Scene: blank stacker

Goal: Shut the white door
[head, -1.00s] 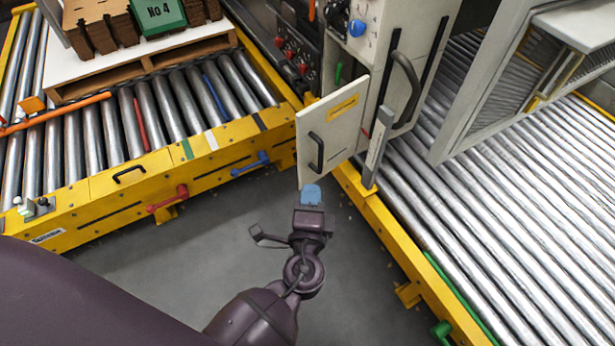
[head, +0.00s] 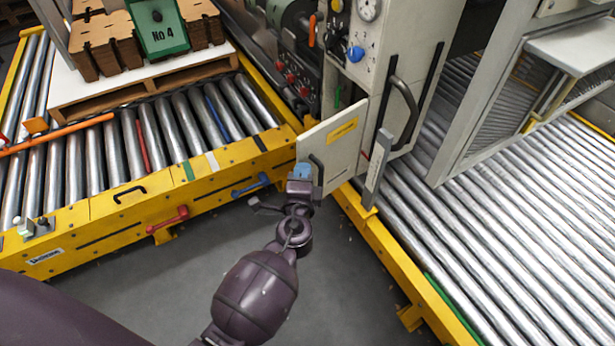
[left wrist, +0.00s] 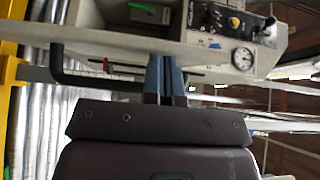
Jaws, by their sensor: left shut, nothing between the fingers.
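The white door (head: 345,135) stands open, swung out from the grey-white cabinet in the head view. It has a yellow label and a black handle (head: 317,172). My left gripper (head: 303,171) is at the door's left, free edge, beside the handle. Its blue fingers are shut with nothing between them. They show together in the left wrist view (left wrist: 165,78), with a black bar handle (left wrist: 57,65) beside them. I cannot tell whether the fingers touch the door. My right gripper is not in view.
The cabinet (head: 385,70) has knobs, a gauge and a long black handle. A yellow-framed roller conveyor (head: 150,205) lies left, carrying a pallet (head: 150,72) with brown stacks. Another roller conveyor (head: 500,200) fills the right. Grey floor (head: 340,270) is free between them.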

